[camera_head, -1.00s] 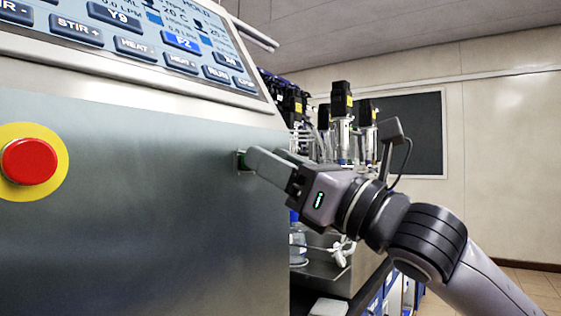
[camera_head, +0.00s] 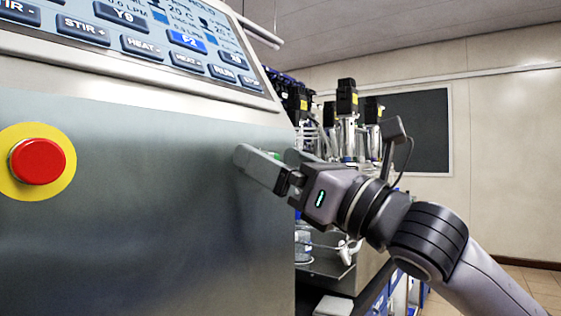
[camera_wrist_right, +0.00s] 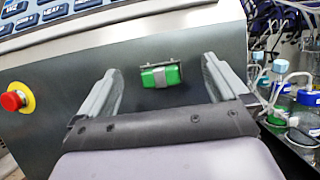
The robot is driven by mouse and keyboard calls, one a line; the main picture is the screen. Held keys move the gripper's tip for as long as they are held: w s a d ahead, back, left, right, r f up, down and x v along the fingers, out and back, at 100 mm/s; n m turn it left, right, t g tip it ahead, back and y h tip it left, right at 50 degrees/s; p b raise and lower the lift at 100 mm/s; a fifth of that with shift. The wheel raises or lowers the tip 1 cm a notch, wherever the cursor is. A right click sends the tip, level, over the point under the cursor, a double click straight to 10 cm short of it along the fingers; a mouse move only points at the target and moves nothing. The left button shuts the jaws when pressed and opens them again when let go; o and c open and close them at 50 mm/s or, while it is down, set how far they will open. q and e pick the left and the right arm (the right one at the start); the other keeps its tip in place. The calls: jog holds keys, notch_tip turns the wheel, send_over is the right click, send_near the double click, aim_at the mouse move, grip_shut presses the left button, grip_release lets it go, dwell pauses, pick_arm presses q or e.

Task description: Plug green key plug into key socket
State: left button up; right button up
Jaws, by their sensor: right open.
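The green key plug (camera_wrist_right: 160,77) has a grey band across its middle. In the right wrist view it sits at the steel front panel, against the dark-rimmed key socket (camera_wrist_right: 146,67); its depth in the socket cannot be told. In the head view only a sliver of green (camera_head: 276,154) shows, and the socket is hidden behind a finger. My right gripper (camera_head: 266,155) is open at the panel's right side. Its two fingers stand apart on either side of the plug, with gaps between. My left gripper is not in view.
A red emergency button (camera_head: 38,161) on a yellow disc is on the panel at the left. A slanted keypad and display (camera_head: 150,40) lie above. Glass vessels (camera_head: 347,130) and tubing stand beyond the panel's right edge.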

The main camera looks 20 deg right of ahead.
jog(key=shift+s, duration=0.1)
jog(key=b+v, duration=0.1)
jog(key=v, duration=0.6)
dwell(0.4)
